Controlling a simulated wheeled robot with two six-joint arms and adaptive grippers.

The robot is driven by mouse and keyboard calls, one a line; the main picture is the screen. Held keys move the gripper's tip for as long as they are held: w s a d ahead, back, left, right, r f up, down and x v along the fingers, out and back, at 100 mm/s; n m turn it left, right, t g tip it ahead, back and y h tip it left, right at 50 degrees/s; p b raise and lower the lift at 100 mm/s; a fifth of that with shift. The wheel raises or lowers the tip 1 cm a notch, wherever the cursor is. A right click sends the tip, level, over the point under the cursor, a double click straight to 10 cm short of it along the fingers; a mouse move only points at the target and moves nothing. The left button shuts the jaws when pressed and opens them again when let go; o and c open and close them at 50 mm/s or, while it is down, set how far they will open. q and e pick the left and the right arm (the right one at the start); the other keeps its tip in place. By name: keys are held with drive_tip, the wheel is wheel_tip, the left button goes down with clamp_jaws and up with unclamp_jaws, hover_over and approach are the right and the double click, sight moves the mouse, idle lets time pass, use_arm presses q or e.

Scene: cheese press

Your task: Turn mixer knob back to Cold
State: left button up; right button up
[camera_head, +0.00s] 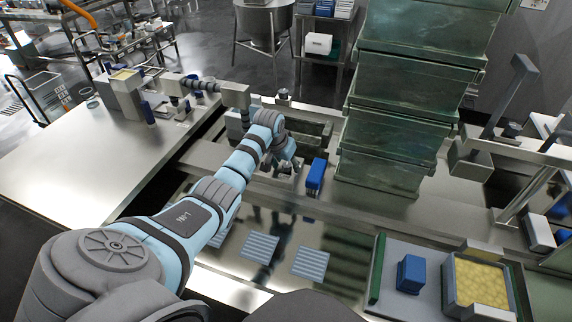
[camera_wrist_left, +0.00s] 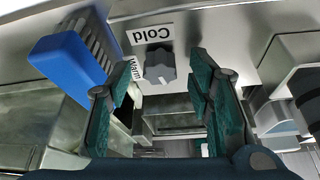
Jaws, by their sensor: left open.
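The mixer knob (camera_wrist_left: 159,66) is a dark grey knob on a pale metal panel, in the left wrist view. A white "Cold" label (camera_wrist_left: 151,34) is above it in that view, upside down, and a "Warm" label (camera_wrist_left: 136,68) is at its left, partly behind a finger. I cannot tell which label the knob points at. My left gripper (camera_wrist_left: 164,78) is open, with a green-padded finger on each side of the knob and visible gaps. In the head view my left gripper (camera_head: 287,162) is over the basin's edge, and the knob cannot be made out there. My right gripper is not in view.
A blue brush (camera_head: 316,174) stands just right of my left gripper; it also shows in the left wrist view (camera_wrist_left: 67,66). Stacked green metal boxes (camera_head: 405,100) rise behind it. A tray of yellow pieces (camera_head: 480,283) is at front right. The left table (camera_head: 90,165) is largely bare.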

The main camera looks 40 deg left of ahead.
use_arm(q)
drive_tip(key=shift+c, duration=0.6)
clamp_jaws()
drive_tip(key=shift+r+m+p, duration=0.2)
drive_tip(key=shift+m+p, duration=0.2)
drive_tip(key=shift+p, duration=0.15)
drive_tip(key=shift+m+h+p, duration=0.3)
drive_tip(key=shift+m+h, duration=0.1)
drive_tip(key=shift+m, duration=0.1)
drive_tip(key=shift+a+f+m, duration=0.1)
drive_tip(key=shift+f+m, duration=0.1)
drive_tip(key=shift+m, duration=0.3)
drive_tip(key=shift+o, duration=0.6)
unclamp_jaws()
